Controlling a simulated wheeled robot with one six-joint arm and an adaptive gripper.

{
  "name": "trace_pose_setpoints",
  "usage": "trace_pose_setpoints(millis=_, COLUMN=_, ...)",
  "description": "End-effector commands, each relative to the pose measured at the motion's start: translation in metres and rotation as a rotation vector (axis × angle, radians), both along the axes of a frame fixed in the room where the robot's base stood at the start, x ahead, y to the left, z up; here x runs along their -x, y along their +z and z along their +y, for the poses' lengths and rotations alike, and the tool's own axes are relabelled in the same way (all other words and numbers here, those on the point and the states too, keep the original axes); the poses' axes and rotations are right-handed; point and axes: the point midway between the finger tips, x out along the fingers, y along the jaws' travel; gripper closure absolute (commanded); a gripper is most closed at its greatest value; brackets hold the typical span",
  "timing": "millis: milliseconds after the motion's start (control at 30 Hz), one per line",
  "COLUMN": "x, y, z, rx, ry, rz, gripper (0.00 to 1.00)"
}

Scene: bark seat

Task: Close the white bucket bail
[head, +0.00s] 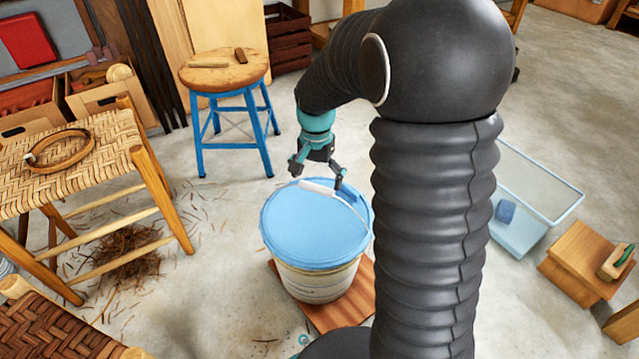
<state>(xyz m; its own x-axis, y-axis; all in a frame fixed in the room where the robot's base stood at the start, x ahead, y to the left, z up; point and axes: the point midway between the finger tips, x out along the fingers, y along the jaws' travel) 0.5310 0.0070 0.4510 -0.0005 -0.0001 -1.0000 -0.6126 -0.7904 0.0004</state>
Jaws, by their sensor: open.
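A white bucket (318,284) with a flat blue top (310,232) stands upright in the middle of the head view. Its bail has a thin wire (349,206) and a white grip (318,188). The grip shows at the far side of the blue top, and the wire curves from it toward the right rim. I cannot tell how far the bail is tilted. My gripper (317,176) is open and empty, just beyond the grip, with its fingers spread and pointing down. I cannot tell whether a finger touches the bail. My arm hides the area right of the bucket.
The bucket stands on a reddish wooden board (330,312). A blue stool (226,90) with a round wooden seat is behind it. A woven seat (65,165) is at left, with bark scraps (125,250) below. A clear bin (540,190) and wooden box (583,256) are at right.

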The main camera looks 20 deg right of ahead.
Motion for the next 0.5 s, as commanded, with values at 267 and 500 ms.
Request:
trace_pose_setpoints(millis=267, x=0.0002, y=-0.0144, z=-0.0001, rx=0.0, ry=0.0, rz=0.0, gripper=0.0)
trace_pose_setpoints(millis=500, x=0.0001, y=-0.0143, z=-0.0002, rx=0.0, ry=0.0, rz=0.0, gripper=0.05)
